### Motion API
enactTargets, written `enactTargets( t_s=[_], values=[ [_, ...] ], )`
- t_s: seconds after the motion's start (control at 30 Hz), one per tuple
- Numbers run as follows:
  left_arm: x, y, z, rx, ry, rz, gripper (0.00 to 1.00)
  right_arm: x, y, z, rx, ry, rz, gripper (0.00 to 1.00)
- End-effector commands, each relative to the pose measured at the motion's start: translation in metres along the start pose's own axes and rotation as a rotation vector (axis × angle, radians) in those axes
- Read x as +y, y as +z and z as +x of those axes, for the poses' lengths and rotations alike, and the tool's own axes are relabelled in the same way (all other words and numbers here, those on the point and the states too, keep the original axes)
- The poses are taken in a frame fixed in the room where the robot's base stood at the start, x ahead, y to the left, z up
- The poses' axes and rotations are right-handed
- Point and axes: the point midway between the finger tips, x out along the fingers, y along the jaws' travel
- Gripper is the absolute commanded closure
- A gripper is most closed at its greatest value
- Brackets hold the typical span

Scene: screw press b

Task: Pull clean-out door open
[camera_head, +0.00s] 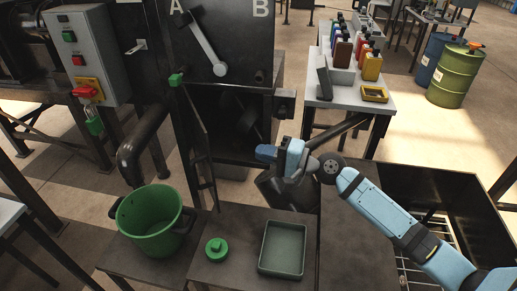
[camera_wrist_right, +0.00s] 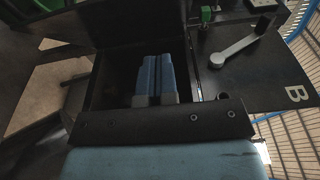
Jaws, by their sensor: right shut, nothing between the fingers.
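The clean-out door (camera_head: 199,125) is a dark thin panel, seen nearly edge-on in the head view. It stands swung out to the left of the dark opening (camera_head: 240,110) in the press. A green knob (camera_head: 176,79) is at its upper end and seems to show in the wrist view too (camera_wrist_right: 206,14). My right gripper (camera_head: 266,152) is shut and empty, in front of the opening and to its lower right, apart from the door. In the wrist view its blue fingers (camera_wrist_right: 154,76) are together against the dark opening. My left gripper is out of view.
A green bucket (camera_head: 150,222), a green lidded piece (camera_head: 216,250) and a tray (camera_head: 284,248) stand on low tables in front. A control box (camera_head: 84,50) is at left. A lever (camera_head: 206,48) is above the opening. A table with bottles (camera_head: 350,92) stands behind right.

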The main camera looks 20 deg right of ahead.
Motion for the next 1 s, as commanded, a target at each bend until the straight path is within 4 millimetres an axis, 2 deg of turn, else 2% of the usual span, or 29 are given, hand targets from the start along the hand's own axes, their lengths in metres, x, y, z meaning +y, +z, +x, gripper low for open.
enactTargets(
  t_s=[0.2,0.37,0.4,0.63,1.0],
  values=[
    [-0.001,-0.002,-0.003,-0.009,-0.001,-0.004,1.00,-0.003,-0.001,0.049,0.001,-0.004,0.000,1.00],
    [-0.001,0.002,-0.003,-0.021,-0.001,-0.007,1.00,-0.003,-0.001,0.081,0.001,-0.003,-0.001,1.00],
    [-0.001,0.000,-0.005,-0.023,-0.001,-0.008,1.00,-0.003,0.007,0.085,0.000,-0.002,0.001,1.00],
    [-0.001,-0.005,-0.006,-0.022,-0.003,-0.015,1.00,-0.001,0.024,0.102,0.002,0.000,-0.001,1.00],
    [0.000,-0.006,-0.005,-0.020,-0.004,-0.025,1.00,0.000,0.028,0.105,0.002,0.000,-0.002,1.00]
  ],
)
